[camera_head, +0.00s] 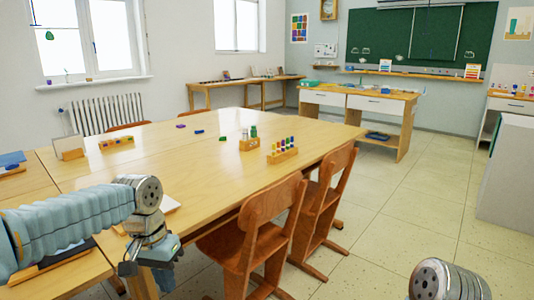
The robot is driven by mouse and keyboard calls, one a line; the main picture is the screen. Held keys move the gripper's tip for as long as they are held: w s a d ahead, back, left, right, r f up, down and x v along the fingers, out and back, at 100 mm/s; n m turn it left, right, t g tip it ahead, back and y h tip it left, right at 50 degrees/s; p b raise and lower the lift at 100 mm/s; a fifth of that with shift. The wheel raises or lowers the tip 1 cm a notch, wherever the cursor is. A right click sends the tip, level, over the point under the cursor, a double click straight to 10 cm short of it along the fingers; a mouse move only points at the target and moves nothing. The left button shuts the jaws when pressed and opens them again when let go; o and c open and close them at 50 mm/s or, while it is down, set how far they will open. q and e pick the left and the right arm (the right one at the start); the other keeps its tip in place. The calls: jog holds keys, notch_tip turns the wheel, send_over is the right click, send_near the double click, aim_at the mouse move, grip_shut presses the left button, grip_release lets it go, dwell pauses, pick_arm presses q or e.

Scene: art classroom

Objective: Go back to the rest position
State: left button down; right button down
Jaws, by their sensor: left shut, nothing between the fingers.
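My left arm comes in from the left edge. Its gripper (152,264) hangs down at the lower left, shut and empty, in front of the near edge of the wooden table (190,160). Of my right arm only a rounded grey joint shows at the bottom edge, right of the middle. My right gripper is outside the picture.
Two wooden chairs (256,232) stand at the table's right side. A wooden rack of coloured bottles (283,154) and small blocks stand on the table. A grey-white cabinet (508,180) is at the right edge. The tiled floor (400,215) between is clear.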

pick_arm(q)
jog(key=s+d+f+n+h, duration=0.1)
jog(key=d+f, duration=0.3)
jog(key=f, duration=1)
jog(key=s+d+f+h, duration=0.15)
jog(key=d+f, duration=0.25)
jog(key=f, duration=0.9)
jog(key=s+d+f+n, duration=0.2)
jog(key=s+f+n, duration=0.1)
jog(key=s+f, duration=0.9)
notch_tip(320, 180, down, 2)
jog(key=shift+s+d+t, duration=0.2)
jog(key=shift+s+t, duration=0.1)
jog(key=shift+s, duration=0.1)
jog(key=shift+h, duration=0.25)
